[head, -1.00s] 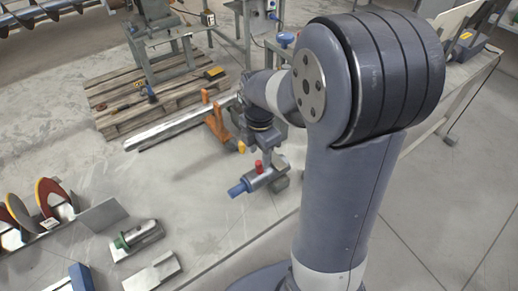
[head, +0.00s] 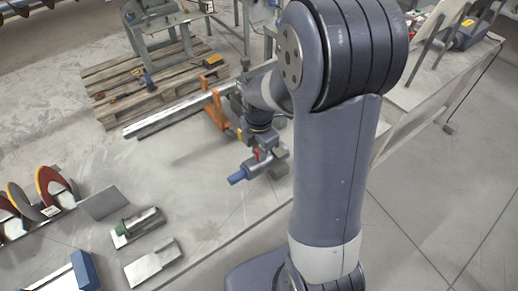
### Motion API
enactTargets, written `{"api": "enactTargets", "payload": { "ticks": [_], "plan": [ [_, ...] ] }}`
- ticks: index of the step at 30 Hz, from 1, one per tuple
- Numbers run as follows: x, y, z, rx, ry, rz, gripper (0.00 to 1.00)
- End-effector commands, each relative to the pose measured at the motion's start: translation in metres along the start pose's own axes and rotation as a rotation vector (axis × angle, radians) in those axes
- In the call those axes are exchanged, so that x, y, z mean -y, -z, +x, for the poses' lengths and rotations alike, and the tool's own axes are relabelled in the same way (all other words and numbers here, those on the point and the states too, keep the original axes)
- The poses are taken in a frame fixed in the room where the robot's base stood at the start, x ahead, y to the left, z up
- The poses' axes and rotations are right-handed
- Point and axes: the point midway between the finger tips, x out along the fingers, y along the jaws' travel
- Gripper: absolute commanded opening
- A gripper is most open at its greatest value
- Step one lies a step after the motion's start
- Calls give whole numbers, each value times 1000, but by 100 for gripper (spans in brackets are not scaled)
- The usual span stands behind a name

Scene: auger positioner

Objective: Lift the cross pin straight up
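A grey cylindrical fitting with a blue end (head: 237,177) lies on the bench below my wrist, with a small red part (head: 257,154) on its upper side. A grey block (head: 279,172) sits at its right end. My gripper (head: 262,150) is over this fitting, close to the red part, pointing down. It is small and partly merged with the parts beneath it, so I cannot see whether its fingers are open or shut or touching anything. I cannot pick out the cross pin for certain; it may be hidden at my gripper.
A long metal bar (head: 170,117) rests by an orange stand (head: 213,113) behind the fitting. A part with a green knob (head: 122,228) and a metal plate (head: 153,264) lie at the front left. A wooden pallet (head: 110,75) stands behind. Bench between is bare.

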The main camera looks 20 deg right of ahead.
Motion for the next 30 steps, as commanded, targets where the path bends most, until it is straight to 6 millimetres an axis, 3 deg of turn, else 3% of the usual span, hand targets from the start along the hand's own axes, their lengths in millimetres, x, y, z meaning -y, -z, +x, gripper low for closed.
{"api": "enactTargets", "payload": {
  "ticks": [7,30],
  "plan": [
    [0,0,0,0,0,0,0],
    [0,0,-24,1,-1,0,0]
  ]
}}
